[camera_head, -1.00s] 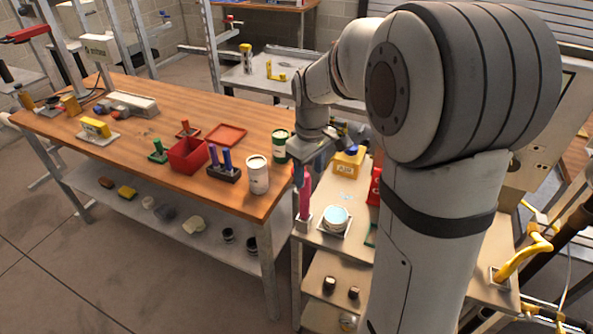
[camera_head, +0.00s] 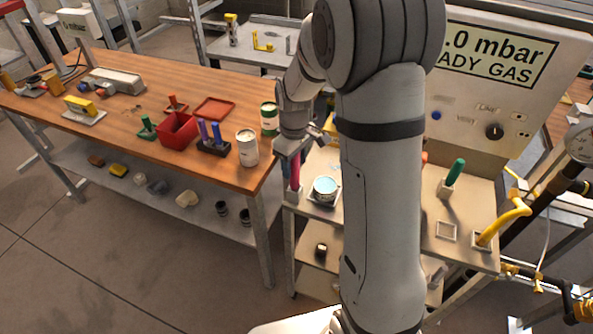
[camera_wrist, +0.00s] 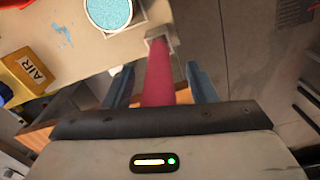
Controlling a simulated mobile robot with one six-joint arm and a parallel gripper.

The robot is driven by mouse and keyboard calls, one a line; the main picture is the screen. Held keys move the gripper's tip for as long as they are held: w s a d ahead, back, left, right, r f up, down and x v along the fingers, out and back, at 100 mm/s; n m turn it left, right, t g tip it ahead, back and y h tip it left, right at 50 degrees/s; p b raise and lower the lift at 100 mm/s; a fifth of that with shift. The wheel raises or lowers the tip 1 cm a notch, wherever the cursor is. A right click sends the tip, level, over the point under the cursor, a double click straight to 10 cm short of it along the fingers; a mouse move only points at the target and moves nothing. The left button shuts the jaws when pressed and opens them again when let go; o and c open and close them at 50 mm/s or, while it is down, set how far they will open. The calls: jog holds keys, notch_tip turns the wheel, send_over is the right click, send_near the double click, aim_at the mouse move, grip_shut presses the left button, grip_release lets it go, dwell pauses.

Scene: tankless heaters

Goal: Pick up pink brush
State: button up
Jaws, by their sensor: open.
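The pink brush (camera_head: 295,174) stands upright at the left edge of the small bench, just below my gripper (camera_head: 291,158). In the wrist view, the brush (camera_wrist: 158,82) runs between the two dark blue fingers of my gripper (camera_wrist: 159,70). The fingers are open, one on each side, with a visible gap to the brush. Its far end sits at a small square holder (camera_wrist: 164,36) on the bench edge. The near end of the brush is hidden by the gripper body.
A tin with blue contents (camera_head: 325,188) stands close to the brush; the tin (camera_wrist: 108,10) also shows in the wrist view. A yellow AIR box (camera_wrist: 30,72) is nearby. The wooden table (camera_head: 150,85) with a white can (camera_head: 247,148) is left of the brush.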

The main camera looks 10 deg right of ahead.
jog(key=c, duration=1.1)
jog(key=shift+r, duration=0.1)
